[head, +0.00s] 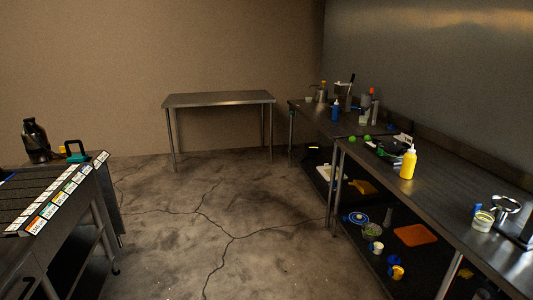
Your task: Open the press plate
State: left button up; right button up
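I cannot clearly make out a press plate. A small device with a light plate and a dark upright handle (346,92) stands at the far end of the right-hand counter; it is too small to tell whether it is a press or whether it is open. A grey metal object (526,230) is cut off by the right edge, so I cannot tell what it is. Neither of my grippers is in view.
A long steel counter (440,180) runs along the right wall, with a yellow bottle (408,163) on it and items on its lower shelf. An empty steel table (215,99) stands at the back. A labelled rack (65,192) is at left. The middle floor is clear.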

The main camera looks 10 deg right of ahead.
aim_at(390, 148)
jog(key=i+l+z, duration=0.1)
jog(key=i+z, duration=0.3)
jog(key=i, duration=0.2)
jog(key=i+z, duration=0.4)
jog(key=i, duration=0.15)
jog(key=i+j+z, duration=0.4)
jog(key=i, duration=0.2)
jog(key=l, duration=0.1)
